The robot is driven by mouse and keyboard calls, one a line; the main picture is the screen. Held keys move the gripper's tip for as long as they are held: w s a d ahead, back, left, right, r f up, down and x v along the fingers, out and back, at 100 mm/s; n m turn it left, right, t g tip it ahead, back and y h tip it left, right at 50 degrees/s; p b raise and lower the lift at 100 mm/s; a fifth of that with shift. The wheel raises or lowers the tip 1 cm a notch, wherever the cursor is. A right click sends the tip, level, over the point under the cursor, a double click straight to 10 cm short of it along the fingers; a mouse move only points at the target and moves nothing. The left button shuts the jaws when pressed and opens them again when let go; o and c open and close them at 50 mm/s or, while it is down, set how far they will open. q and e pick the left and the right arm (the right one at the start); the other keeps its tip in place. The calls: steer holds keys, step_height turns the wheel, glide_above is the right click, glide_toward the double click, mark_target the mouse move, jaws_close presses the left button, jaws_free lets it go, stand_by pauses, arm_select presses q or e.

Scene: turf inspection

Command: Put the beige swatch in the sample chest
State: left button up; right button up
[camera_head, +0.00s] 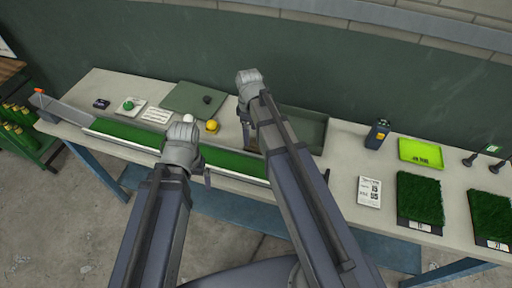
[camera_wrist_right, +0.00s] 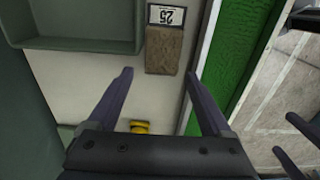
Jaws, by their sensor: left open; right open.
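The beige swatch (camera_wrist_right: 164,52) is a brownish rectangle with a white label reading 25, flat on the bench in the right wrist view. In the head view my right arm mostly hides it. The sample chest (camera_wrist_right: 80,43) is a grey-green open box, left of the swatch in the wrist view; its rim shows behind my right arm in the head view (camera_head: 322,142). My right gripper (camera_wrist_right: 158,78) is open and empty, its fingers pointing toward the swatch, apart from it. My left gripper (camera_head: 183,142) is over the green strip, open; its fingers are mostly hidden in the head view.
The long green turf track (camera_head: 125,132) runs along the front of the bench. A dark device (camera_head: 377,134), lime tray (camera_head: 420,153), card (camera_head: 369,191) and turf samples (camera_head: 420,200) stand to the right.

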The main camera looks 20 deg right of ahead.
step_height(320, 180, down, 5)
steer(key=b, duration=0.5)
steer(key=shift+s+a+f, duration=0.1)
steer(key=shift+a, duration=0.05)
steer(key=c, duration=1.1)
